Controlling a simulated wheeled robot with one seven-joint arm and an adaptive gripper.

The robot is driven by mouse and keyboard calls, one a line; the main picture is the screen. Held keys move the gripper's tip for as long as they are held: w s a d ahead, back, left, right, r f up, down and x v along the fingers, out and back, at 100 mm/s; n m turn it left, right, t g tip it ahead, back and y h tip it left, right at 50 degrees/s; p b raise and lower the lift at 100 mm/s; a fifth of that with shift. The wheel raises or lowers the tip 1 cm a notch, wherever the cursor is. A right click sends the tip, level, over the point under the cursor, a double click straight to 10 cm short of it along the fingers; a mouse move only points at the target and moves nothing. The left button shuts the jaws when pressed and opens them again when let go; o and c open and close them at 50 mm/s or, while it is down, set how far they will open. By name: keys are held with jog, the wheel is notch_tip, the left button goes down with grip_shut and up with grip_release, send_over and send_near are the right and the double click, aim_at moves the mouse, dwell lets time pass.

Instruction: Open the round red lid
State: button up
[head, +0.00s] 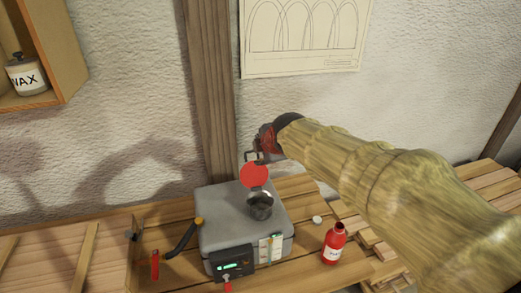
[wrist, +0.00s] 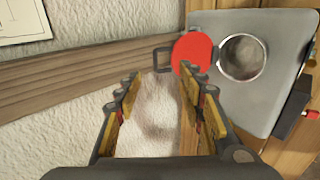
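The round red lid (head: 254,174) stands raised on the grey box (head: 215,225), clear of the round metal opening (head: 261,207), which is uncovered. A dark loop handle (wrist: 162,60) shows beside the lid. In the wrist view the lid (wrist: 192,53) is to the left of the opening (wrist: 242,57), partly behind my right fingertip. My gripper (wrist: 164,85) is open, with a wide empty gap between its fingers. In the head view my gripper (head: 264,150) is just above the lid, partly hidden by my arm. I cannot tell whether a finger touches the lid or handle.
A red bottle (head: 333,247) and a small white cap (head: 317,220) stand right of the box. A wooden post (head: 208,90) and wall are close behind. The wall shelf (head: 70,60) holds a wax jar (head: 27,77).

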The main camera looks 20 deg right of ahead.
jog(key=s+r+b, duration=0.2)
jog(key=s, duration=1.1)
jog(key=shift+s, duration=0.4)
jog(key=s+f+m+g, duration=0.2)
jog(key=s+f+m, duration=0.3)
jog(key=s+m, duration=0.4)
jog(key=s+f+m+g, duration=0.2)
jog(key=s+f+m, duration=0.4)
jog(key=s+m, duration=0.3)
jog(key=shift+s+a, duration=0.3)
jog(key=shift+s, duration=0.3)
